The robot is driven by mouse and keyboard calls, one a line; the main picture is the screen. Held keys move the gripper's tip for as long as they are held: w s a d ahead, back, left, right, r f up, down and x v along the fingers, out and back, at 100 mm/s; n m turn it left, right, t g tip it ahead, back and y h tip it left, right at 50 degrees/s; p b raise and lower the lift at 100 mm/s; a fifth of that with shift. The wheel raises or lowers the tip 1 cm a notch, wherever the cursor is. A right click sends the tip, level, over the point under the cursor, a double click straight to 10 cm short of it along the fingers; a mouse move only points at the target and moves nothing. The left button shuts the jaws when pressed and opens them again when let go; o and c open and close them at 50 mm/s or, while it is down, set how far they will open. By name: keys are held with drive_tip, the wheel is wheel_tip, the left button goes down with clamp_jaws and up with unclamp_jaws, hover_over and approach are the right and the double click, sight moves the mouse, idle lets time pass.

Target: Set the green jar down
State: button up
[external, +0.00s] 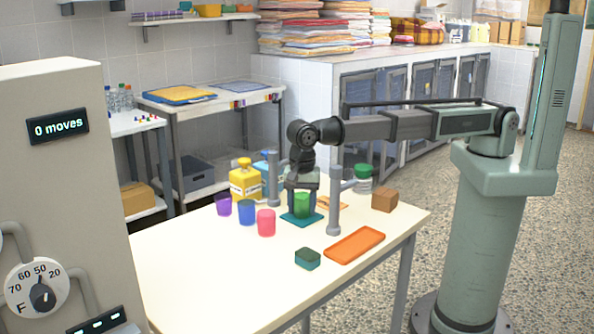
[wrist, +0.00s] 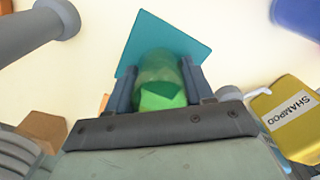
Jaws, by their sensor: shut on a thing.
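The green jar (external: 302,206) is between the fingers of my gripper (external: 301,188), upright over a teal square mat (external: 288,218) on the cream table. In the wrist view my gripper (wrist: 158,78) is shut on the green jar (wrist: 163,92), one dark finger on each side. The teal mat (wrist: 170,32) shows beyond the jar. I cannot tell whether the jar's bottom touches the mat.
Two grey posts (external: 334,208) (external: 273,180) flank the gripper closely. Purple (external: 223,204), blue (external: 246,211) and pink (external: 266,222) cups stand left. A yellow shampoo bottle (external: 245,182) stands behind. An orange tray (external: 354,245) and teal sponge-like block (external: 307,258) lie in front.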

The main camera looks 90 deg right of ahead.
drive_tip(key=shift+f, duration=0.15)
drive_tip(key=o, duration=1)
wheel_tip(320, 180, up, 12)
drive_tip(key=shift+r, duration=0.15)
